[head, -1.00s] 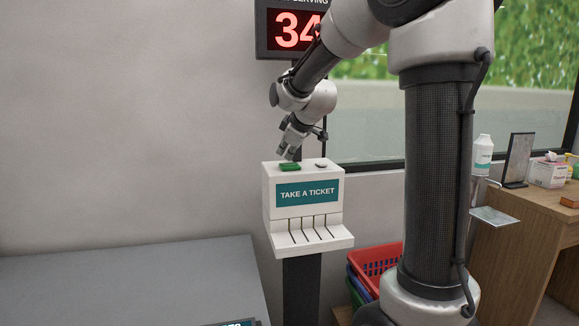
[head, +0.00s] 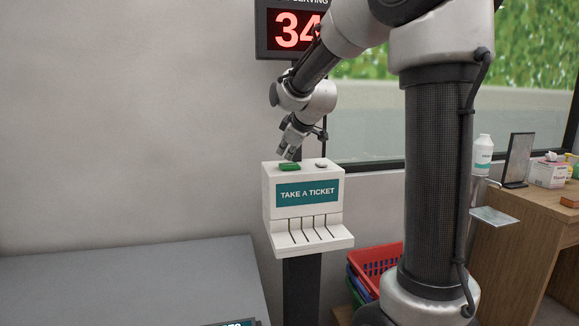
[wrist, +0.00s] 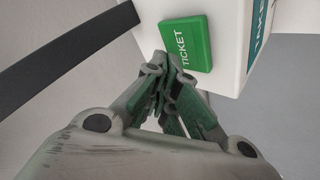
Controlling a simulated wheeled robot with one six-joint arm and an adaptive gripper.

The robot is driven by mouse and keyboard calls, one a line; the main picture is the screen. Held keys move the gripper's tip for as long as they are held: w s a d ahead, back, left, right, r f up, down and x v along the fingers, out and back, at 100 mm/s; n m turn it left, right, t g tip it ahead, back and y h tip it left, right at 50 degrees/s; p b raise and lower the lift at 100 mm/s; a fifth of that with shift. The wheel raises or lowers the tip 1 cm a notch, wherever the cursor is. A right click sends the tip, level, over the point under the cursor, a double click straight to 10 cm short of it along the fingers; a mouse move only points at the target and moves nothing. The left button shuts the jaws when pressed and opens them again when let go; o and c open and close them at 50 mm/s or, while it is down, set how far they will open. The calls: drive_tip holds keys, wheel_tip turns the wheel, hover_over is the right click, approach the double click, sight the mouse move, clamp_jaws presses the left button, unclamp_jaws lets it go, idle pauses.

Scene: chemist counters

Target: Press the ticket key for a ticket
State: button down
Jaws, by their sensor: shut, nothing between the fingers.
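The ticket machine (head: 275,215) is a white box on a dark post, with a teal "TAKE A TICKET" label (head: 308,192) and a slotted front tray. The green ticket key (head: 289,167) is on its top at the left; in the wrist view it is a green block (wrist: 186,44) marked "TICKET". My gripper (head: 289,155) is shut and empty, pointing down just above the key. In the wrist view my fingertips (wrist: 160,66) are beside the key's lower left edge. I cannot tell whether they touch it.
A small grey button (head: 321,165) is on the machine's top right. A red number display (head: 290,30) hangs behind my arm. A grey counter (head: 120,285) is at left, stacked baskets (head: 374,262) and a wooden desk (head: 530,215) at right.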

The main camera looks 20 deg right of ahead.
sight(286, 165)
drive_tip(key=shift+f, duration=0.15)
drive_tip(key=shift+f, duration=0.3)
drive_tip(key=shift+f, duration=0.45)
idle(0.7)
drive_tip(key=shift+r, duration=0.9)
drive_tip(key=shift+r, duration=2.5)
